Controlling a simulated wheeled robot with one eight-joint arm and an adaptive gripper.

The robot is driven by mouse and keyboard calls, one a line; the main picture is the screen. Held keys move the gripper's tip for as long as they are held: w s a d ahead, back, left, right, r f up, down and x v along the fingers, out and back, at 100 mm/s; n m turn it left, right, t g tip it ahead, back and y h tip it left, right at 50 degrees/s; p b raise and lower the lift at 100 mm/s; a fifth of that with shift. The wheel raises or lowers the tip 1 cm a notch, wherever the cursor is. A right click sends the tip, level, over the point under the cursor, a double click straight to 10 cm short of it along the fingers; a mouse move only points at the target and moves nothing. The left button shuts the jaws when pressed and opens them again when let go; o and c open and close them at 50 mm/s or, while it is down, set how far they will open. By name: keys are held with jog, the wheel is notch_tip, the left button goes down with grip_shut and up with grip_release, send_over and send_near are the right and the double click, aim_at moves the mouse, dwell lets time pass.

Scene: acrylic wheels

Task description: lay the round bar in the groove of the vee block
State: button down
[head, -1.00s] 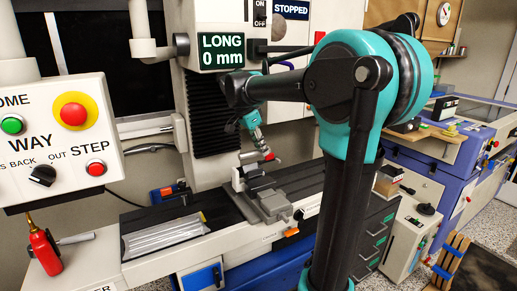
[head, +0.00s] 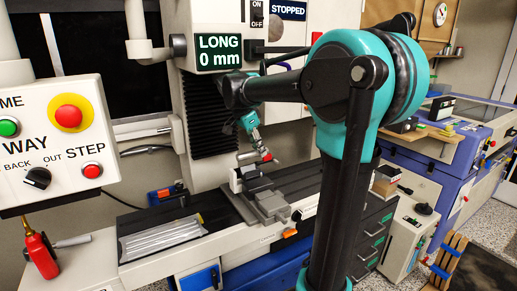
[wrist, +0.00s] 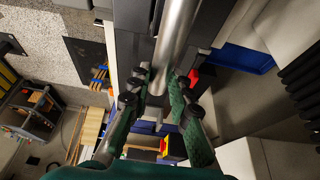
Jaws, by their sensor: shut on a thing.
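My gripper (head: 255,146) is at the grinding machine, above its table. In the wrist view my gripper (wrist: 162,84) has its two fingers closed on the round bar (wrist: 177,33), a smooth grey metal cylinder running up out of the picture. In the head view the bar (head: 249,157) is small and pale, held above a grey block assembly (head: 268,205) on the machine table. The vee block seems to be part of this assembly; its groove is too small to make out. I cannot tell whether the bar touches it.
A silvery ribbed plate (head: 160,238) lies on the table to the left. The control panel (head: 55,140) hangs at far left, above a red bottle (head: 41,254). The black column (head: 210,118) stands behind the gripper. Dark drawers (head: 372,237) stand to the right.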

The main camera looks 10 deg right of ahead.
jog(key=shift+w+d+f, duration=0.1)
jog(key=shift+w+f, duration=0.3)
jog(key=shift+w, duration=0.05)
jog(key=shift+s+f, duration=0.15)
jog(key=shift+f, duration=1.2)
jog(key=shift+s+f, duration=0.1)
jog(key=shift+f, duration=1.25)
jog(key=c, duration=1.3)
grip_release()
jog(key=v, duration=0.5)
jog(key=s+a, duration=0.3)
jog(key=a, duration=0.8)
jog(key=shift+s+a, duration=0.3)
